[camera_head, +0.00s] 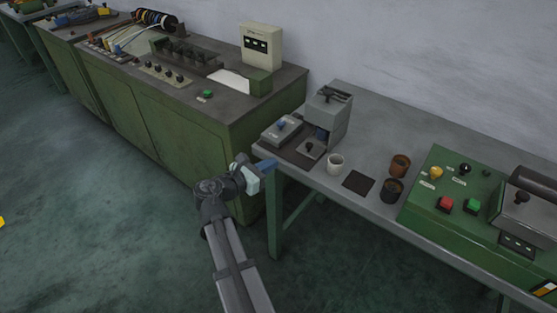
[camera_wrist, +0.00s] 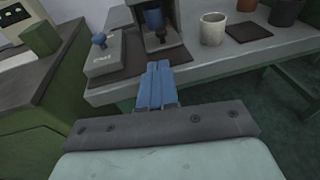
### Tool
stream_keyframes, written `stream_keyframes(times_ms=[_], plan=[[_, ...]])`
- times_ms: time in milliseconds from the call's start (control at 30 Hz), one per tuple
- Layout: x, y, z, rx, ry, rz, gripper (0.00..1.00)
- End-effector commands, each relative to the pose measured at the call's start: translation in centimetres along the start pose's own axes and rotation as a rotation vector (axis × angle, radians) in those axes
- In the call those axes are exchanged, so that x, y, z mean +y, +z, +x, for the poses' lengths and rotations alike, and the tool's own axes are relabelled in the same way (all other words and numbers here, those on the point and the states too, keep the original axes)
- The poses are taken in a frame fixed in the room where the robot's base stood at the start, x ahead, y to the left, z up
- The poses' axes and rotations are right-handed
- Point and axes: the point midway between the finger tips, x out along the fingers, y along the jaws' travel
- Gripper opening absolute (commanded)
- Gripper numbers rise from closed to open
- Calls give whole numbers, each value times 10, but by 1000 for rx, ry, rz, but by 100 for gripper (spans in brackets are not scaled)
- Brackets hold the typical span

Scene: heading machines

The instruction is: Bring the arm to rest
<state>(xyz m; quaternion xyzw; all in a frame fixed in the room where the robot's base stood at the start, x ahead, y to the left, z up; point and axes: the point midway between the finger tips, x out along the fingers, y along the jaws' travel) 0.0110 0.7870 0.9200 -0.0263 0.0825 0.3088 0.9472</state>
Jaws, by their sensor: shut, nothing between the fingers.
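My gripper (camera_head: 266,164) is at the front left corner of the grey table (camera_head: 372,207). In the wrist view its blue fingers (camera_wrist: 157,84) are together with nothing between them. They point toward a small grey machine (camera_head: 328,118) on the table, which also shows in the wrist view (camera_wrist: 178,28). My arm reaches up from the bottom of the head view. From these views I cannot tell whether the fingertips touch the table edge.
A white cup (camera_head: 335,164), a dark square mat (camera_head: 358,182), a brown cup (camera_head: 400,165) and a dark cup (camera_head: 392,190) stand along the table. A green machine (camera_head: 425,205) with buttons is at right. A green cabinet (camera_head: 170,125) stands left.

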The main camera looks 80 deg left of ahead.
Motion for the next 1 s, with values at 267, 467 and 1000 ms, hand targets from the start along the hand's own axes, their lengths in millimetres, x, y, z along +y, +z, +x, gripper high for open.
stream_keyframes(times_ms=[267,467,1000], plan=[[0,0,-8,1,0,0,0],[0,0,-7,1,0,61,0],[-12,-64,-22,298,-156,1007,0]])
